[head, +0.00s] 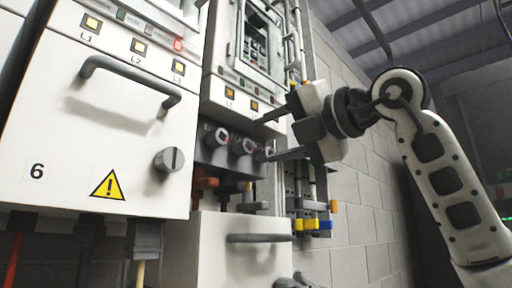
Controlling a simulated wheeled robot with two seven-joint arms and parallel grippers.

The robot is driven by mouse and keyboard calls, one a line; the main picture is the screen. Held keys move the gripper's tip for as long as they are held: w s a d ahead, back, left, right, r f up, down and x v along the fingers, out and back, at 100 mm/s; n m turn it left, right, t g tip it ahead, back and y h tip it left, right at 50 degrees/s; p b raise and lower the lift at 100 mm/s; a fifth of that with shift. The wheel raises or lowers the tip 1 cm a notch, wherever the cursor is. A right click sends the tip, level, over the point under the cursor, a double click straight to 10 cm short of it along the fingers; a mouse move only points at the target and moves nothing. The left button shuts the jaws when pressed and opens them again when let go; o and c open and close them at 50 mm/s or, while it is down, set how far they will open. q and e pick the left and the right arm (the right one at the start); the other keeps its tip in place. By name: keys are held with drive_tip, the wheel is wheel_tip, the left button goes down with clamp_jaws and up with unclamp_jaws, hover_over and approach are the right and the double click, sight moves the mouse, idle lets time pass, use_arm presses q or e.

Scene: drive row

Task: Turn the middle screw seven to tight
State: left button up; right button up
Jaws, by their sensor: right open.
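A dark strip (199,152) under the right-hand white drive unit carries a row of three round grey screw heads. The middle screw (242,147) sits between the left screw (217,138) and the right screw (264,154). My right gripper (259,140) reaches in from the right with its two dark fingers apart and nothing between them. Its fingertips point toward the strip, close to the middle and right screws; I cannot tell whether they touch. The lower finger partly covers the right screw. No number seven is readable. My left gripper is out of view.
A white cabinet marked 6 (72,165) with a dark handle and a knob (169,160) stands at left. Below the strip are copper-coloured and dark terminals and a white drawer front (258,262) with a handle. Yellow and blue terminals (312,224) stand beside a block wall (365,200).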

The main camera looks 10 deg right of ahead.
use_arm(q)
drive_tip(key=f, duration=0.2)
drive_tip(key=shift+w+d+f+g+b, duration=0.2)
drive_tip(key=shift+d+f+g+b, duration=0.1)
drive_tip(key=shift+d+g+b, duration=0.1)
use_arm(e)
drive_tip(key=v, duration=1)
drive_tip(key=shift+s+d, duration=0.15)
drive_tip(key=shift+s, duration=0.05)
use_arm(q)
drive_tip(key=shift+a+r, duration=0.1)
